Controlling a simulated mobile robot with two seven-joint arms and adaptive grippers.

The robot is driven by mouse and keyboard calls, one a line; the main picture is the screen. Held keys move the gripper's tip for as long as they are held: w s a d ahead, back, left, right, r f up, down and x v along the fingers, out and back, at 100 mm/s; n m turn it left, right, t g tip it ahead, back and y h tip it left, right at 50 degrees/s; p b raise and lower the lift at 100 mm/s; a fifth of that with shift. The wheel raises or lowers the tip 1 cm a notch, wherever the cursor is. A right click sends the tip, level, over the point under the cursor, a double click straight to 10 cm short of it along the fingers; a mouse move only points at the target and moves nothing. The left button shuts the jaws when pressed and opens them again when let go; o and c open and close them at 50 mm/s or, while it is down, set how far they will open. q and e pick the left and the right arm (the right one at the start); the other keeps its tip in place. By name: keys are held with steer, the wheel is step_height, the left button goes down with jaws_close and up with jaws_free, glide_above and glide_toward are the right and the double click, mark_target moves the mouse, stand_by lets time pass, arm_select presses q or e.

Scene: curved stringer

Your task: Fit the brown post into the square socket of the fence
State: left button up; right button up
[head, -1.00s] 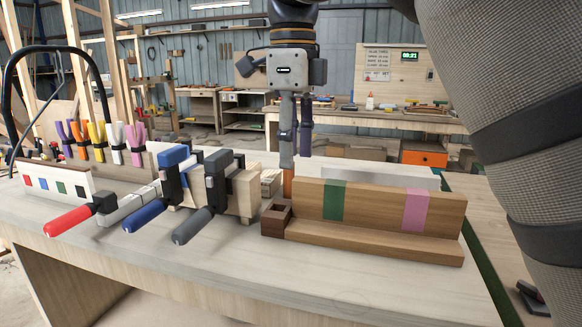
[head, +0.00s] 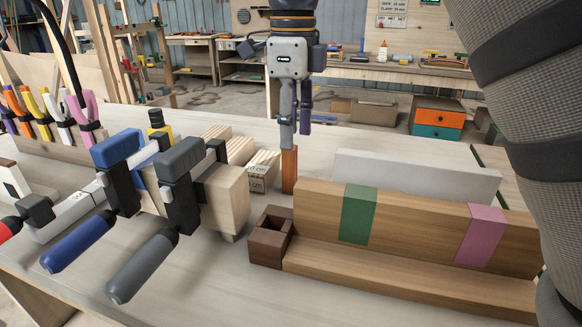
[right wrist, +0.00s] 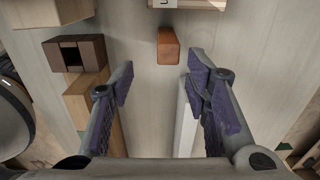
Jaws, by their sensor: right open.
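The brown post (head: 289,170) stands upright on the table behind the fence's left end. It also shows in the right wrist view (right wrist: 168,46). The fence (head: 410,228) is a long wooden piece with a green and a pink band. Its dark brown square socket (head: 267,248) at the left end looks empty, and it shows in the right wrist view (right wrist: 90,52). My right gripper (head: 292,142) points down at the post's top in the head view. In the right wrist view its fingers (right wrist: 160,82) are apart with nothing between them; the post lies beyond the tips. My left gripper is out of view.
Clamps with blue (head: 80,240) and grey (head: 145,266) handles hold pale wood left of the socket. Pale wood blocks (head: 262,170) lie close to the post's left. A white panel (head: 420,178) stands behind the fence. The table front is clear.

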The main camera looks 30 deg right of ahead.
glide_above(290, 192)
steer(key=w, duration=0.1)
steer(key=f, duration=0.5)
steer(key=shift+d+f, duration=0.25)
steer(key=shift+d, duration=0.05)
jaws_close()
steer(key=shift+r, duration=0.1)
